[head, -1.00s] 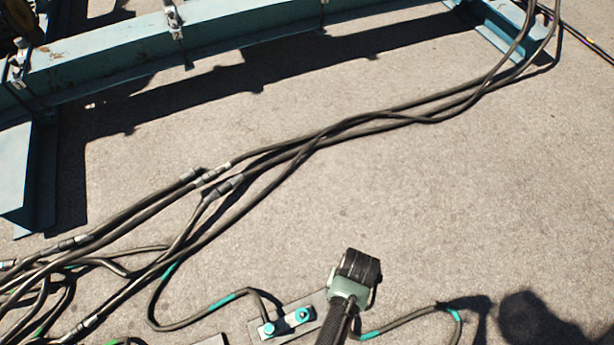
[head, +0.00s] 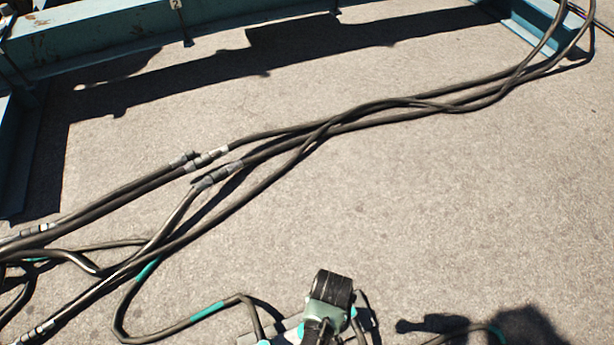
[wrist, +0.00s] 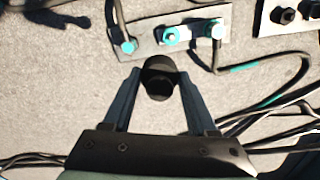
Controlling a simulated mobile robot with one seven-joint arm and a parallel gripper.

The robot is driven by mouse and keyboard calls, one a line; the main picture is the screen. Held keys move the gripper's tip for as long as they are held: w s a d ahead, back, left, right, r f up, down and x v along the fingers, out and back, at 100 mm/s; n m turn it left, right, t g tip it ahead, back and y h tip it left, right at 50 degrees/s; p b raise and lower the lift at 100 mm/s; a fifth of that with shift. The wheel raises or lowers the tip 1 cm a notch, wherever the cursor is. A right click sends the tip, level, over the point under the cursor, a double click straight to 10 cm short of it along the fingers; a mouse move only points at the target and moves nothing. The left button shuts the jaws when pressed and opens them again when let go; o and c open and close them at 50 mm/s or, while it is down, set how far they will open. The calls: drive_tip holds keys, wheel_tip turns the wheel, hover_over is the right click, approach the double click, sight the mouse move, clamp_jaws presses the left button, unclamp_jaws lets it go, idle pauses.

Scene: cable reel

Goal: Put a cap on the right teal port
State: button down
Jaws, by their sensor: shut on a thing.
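My gripper (wrist: 160,73) is shut on a round black cap (wrist: 159,82), held between its two fingers in the wrist view. A grey plate (wrist: 148,43) with a row of teal ports lies just beyond the cap. The left port (wrist: 128,47), the middle port (wrist: 171,36) and the right port (wrist: 217,30) show there. Cables run at the left and right ports. The cap looks apart from the plate; its height above it is hard to tell. In the head view, my gripper's body covers part of the plate (head: 248,339), and the cap is hidden.
A second plate (wrist: 265,22) with black fittings is at the wrist view's top right. A teal-banded cable (wrist: 262,65) curves beside the ports. Long black cables (head: 340,122) cross the ground. A blue-green steel beam (head: 100,45) lies at the back.

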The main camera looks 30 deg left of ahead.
drive_tip(key=a+f+n+b, duration=0.1)
drive_tip(key=f+b, duration=0.7)
drive_tip(key=f, duration=0.1)
drive_tip(key=s+a+f+n+b, duration=0.1)
drive_tip(key=f+n+b, duration=0.1)
drive_tip(key=f+b, duration=0.6)
drive_tip(key=s+a+f+n+b, duration=0.1)
drive_tip(key=f+b, duration=0.8)
drive_tip(key=shift+a+f+b, duration=0.2)
drive_tip(key=shift+f+b, duration=0.15)
drive_tip(key=shift+f, duration=0.8)
drive_tip(key=shift+s+d+p, duration=0.1)
drive_tip(key=shift+s+p, duration=0.05)
drive_tip(key=shift+p, duration=0.4)
drive_tip(key=shift+f, duration=0.3)
drive_tip(key=shift+c, duration=0.6)
unclamp_jaws()
